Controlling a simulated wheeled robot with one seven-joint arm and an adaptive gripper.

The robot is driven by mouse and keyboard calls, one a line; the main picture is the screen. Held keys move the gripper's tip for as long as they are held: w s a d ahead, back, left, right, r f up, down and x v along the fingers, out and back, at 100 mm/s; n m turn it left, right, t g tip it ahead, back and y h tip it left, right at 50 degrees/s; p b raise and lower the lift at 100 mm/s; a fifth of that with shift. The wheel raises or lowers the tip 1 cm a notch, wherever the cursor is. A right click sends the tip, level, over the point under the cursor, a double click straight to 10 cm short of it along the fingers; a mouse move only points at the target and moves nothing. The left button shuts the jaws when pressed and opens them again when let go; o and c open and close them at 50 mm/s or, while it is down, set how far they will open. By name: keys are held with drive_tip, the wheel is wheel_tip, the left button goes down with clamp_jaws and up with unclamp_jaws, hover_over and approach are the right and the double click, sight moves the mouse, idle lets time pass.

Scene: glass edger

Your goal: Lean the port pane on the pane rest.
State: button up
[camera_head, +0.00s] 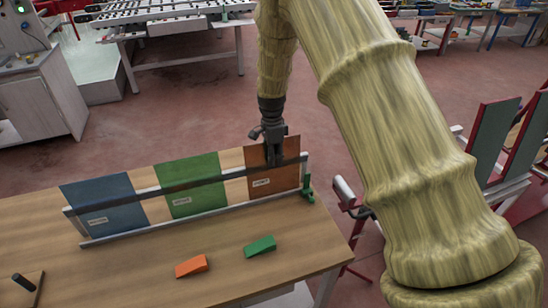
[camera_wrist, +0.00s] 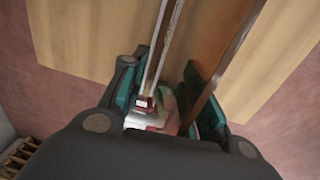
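The pane rest is a pale frame (camera_head: 205,222) with a dark upper rail along the bench's far side. A blue pane (camera_head: 105,203), a green pane (camera_head: 192,186) and an orange-brown pane (camera_head: 283,182) stand leaning in it. Each has a small label too blurred to read, so I cannot tell which is the port pane. My gripper (camera_head: 272,160) points down at the top of the orange-brown pane. In the wrist view, my gripper's teal fingers (camera_wrist: 165,105) stand apart, with the pane's brown edge (camera_wrist: 228,65) and a pale rail between them. The fingertips' contact is unclear.
An orange wedge (camera_head: 191,266) and a green wedge (camera_head: 260,246) lie on the wooden bench (camera_head: 130,275) in front of the rest. A green clip-like piece (camera_head: 308,189) stands at its right end. A dark-handled block (camera_head: 22,285) lies at front left. Open floor lies behind.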

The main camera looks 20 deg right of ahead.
drive_tip(key=r, duration=0.8)
drive_tip(key=w+r, duration=0.1)
drive_tip(key=r, duration=0.3)
idle(0.5)
